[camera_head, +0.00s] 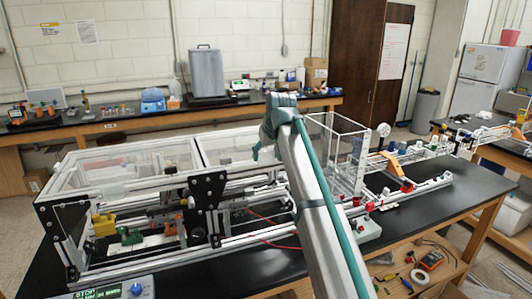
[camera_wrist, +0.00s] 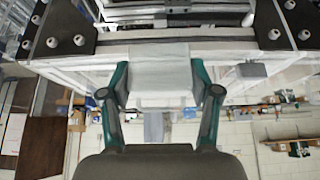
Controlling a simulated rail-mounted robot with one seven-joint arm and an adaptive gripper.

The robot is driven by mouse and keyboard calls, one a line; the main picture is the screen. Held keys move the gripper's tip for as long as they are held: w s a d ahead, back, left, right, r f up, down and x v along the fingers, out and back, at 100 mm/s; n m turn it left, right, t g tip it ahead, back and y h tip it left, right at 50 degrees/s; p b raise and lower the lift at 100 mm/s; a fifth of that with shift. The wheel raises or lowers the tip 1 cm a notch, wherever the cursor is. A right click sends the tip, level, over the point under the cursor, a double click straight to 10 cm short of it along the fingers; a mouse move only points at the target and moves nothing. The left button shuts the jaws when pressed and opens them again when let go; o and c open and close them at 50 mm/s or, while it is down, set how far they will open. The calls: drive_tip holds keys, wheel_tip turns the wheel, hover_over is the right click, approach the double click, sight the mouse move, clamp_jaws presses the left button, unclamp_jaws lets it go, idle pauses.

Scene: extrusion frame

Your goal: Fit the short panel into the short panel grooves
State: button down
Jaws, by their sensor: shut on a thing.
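In the wrist view, my gripper (camera_wrist: 160,82) has its two teal fingers closed on the sides of a pale, translucent piece, the short panel (camera_wrist: 161,66). The panel's far edge lies close to a light extrusion bar (camera_wrist: 225,42) of the frame; I cannot tell whether it touches or sits in a groove. In the head view, my gripper (camera_head: 262,143) is over the middle of the extrusion frame (camera_head: 262,237), partly hidden by my own arm. The panel cannot be made out there, and the grooves are too small to tell.
Black corner plates (camera_wrist: 68,28) flank the bar in the wrist view. The frame has clear covers and a black upright plate (camera_head: 206,192) at its front. A clear box (camera_head: 335,145) stands to the right. The front table edge holds a control box (camera_head: 112,291).

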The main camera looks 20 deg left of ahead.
drive_tip(key=shift+f+b, duration=0.4)
drive_tip(key=shift+f, duration=1.05)
drive_tip(key=shift+c, duration=0.9)
unclamp_jaws()
drive_tip(key=shift+r, duration=0.1)
drive_tip(key=v, duration=1.1)
drive_tip(key=shift+s+d+r, duration=0.15)
drive_tip(key=shift+s+r, duration=0.1)
drive_tip(key=shift+r, duration=0.05)
